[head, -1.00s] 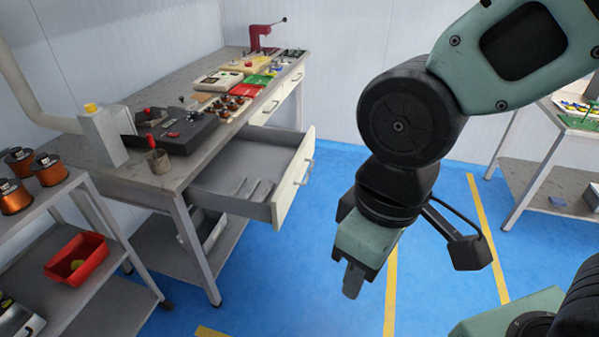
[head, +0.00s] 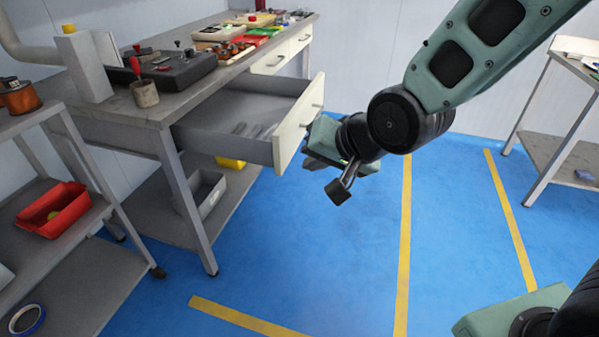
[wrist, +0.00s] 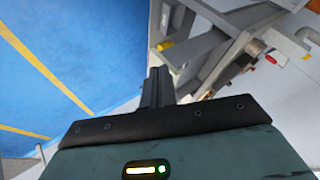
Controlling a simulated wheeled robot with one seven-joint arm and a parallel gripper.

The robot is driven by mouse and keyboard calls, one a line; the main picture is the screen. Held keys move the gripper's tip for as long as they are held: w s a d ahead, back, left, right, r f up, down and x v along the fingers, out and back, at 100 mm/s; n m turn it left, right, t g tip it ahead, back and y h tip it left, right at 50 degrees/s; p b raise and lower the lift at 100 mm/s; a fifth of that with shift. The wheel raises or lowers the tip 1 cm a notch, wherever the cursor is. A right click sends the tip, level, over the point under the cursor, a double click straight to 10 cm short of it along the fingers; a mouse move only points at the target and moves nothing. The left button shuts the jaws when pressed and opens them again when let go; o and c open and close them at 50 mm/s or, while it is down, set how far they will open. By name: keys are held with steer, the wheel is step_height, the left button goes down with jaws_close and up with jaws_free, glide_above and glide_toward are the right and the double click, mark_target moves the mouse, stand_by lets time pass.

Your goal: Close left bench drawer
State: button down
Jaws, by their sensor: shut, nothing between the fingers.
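The left bench drawer (head: 298,122) is pulled well out of the bench in the head view. It has a cream front with a bar handle, and a grey inside (head: 215,112) where a few thin tools lie. My gripper (head: 310,162) is beside the lower outer side of the drawer front, pointing left toward it. Whether it touches the front cannot be told. Its fingers are together and empty, and they also show in the wrist view (wrist: 157,85). Part of the gripper's near side hides behind the wrist.
The bench top (head: 185,92) holds a cup (head: 144,93), a dark device and several parts. Two further drawers (head: 270,62) are shut. A shelf cart with a red bin (head: 55,210) stands at left. Another table (head: 550,150) is at right. The blue floor between is clear.

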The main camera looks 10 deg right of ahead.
steer(key=w+d+f+m+t+b, duration=0.4)
steer(key=w+f+m+t+b, duration=0.15)
steer(key=w+f+b, duration=0.35)
steer(key=m+t+b, duration=0.4)
steer(key=m+b, duration=0.2)
steer(key=b, duration=0.6)
glide_toward(292, 140)
steer(key=w+d, duration=0.2)
steer(key=w, duration=0.1)
steer(key=shift+w+a+f+b, duration=0.2)
steer(key=shift+w+a+b, duration=0.1)
steer(key=shift+w+a, duration=0.3)
steer(key=shift+w+a+f+b, duration=0.15)
steer(key=shift+w+a+b, duration=0.15)
steer(key=shift+w+a, duration=0.3)
steer(key=shift+w+a+r, duration=0.1)
steer(key=shift+w+a, duration=0.15)
steer(key=shift+a, duration=0.1)
